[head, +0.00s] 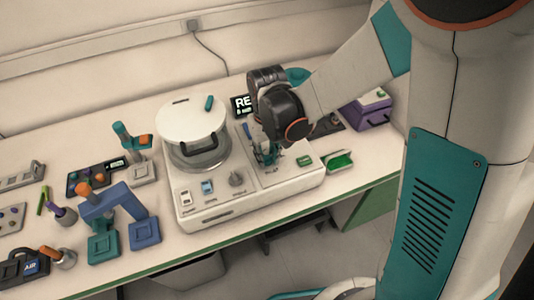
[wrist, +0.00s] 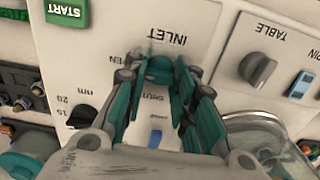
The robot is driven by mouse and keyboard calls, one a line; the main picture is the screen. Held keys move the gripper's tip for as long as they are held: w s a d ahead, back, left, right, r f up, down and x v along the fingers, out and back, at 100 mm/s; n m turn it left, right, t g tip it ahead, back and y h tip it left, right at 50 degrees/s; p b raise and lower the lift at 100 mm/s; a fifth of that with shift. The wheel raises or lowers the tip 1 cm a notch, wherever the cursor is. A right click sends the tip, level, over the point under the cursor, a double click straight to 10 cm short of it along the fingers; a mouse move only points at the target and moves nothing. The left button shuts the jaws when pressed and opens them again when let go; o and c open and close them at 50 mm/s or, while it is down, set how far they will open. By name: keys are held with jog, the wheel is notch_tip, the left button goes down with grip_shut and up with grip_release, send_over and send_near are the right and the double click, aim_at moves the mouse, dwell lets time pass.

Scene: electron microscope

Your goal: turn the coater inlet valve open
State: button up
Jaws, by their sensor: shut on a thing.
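The coater (head: 255,200) is a white box on the bench with a round lidded chamber (head: 192,120) on its left side. My gripper (head: 267,155) reaches down onto its right panel. In the wrist view, the inlet valve knob (wrist: 160,68) is teal and sits beside the upside-down INLET label. My gripper (wrist: 160,72) is shut on this knob, with a teal finger on each side. Part of an OPEN label shows left of the fingers, and another label shows between them. The fingers hide much of the knob, so its exact angle is unclear.
A green START button (wrist: 67,12) and a black dial (wrist: 82,117) lie left in the wrist view. A grey TABLE knob (wrist: 258,68) and a blue switch (wrist: 301,85) lie right. A green tray (head: 339,161) and purple box (head: 366,110) stand right of the coater.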

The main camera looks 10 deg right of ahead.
aim_at(267, 156)
dwell(0.3)
jog(key=o, duration=1.1)
notch_tip(267, 156, up, 8)
jog(key=shift+f, duration=0.25)
